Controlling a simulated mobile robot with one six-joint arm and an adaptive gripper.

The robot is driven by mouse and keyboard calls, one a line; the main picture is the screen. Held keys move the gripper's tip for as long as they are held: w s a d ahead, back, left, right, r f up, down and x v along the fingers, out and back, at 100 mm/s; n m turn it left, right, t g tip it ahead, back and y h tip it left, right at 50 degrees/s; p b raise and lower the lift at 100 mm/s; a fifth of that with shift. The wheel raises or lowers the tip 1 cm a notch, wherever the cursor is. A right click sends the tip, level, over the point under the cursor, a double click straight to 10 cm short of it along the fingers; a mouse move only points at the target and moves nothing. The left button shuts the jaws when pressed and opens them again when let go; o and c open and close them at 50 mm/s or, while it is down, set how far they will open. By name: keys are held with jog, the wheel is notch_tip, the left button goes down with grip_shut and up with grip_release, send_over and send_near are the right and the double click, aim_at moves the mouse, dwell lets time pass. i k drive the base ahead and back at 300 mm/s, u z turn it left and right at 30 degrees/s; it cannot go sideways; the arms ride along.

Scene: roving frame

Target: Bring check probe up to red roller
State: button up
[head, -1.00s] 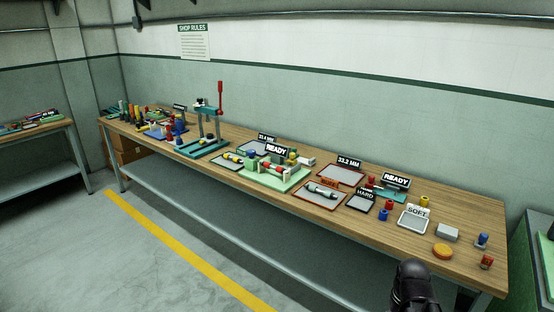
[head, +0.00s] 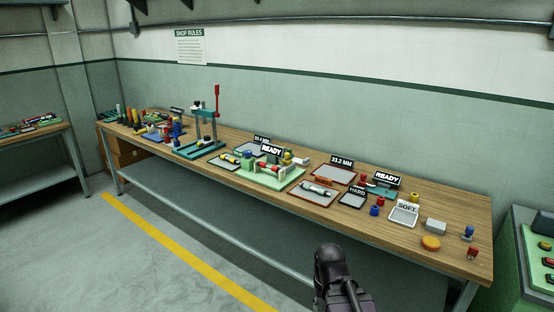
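A red roller (head: 266,166) with pale parts beside it lies on the light green fixture (head: 287,180) in the middle of the bench, below a READY sign (head: 271,149). I cannot surely pick out the check probe; the small parts around the fixture are too small to tell. A dark, rounded part of my arm stands at the bottom edge, in front of the bench and well apart from the roller. No gripper fingers show.
The long wooden bench (head: 440,262) holds a teal press (head: 200,150) with a red handle, a red-rimmed tray (head: 332,174), a HARD tray (head: 352,200) and a SOFT tray (head: 404,214). A green-topped unit (head: 535,262) stands at right. The floor (head: 150,270) in front is clear.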

aim_at(286, 161)
jog(key=u, duration=0.2)
jog(key=i, duration=2.15)
jog(key=z, duration=0.3)
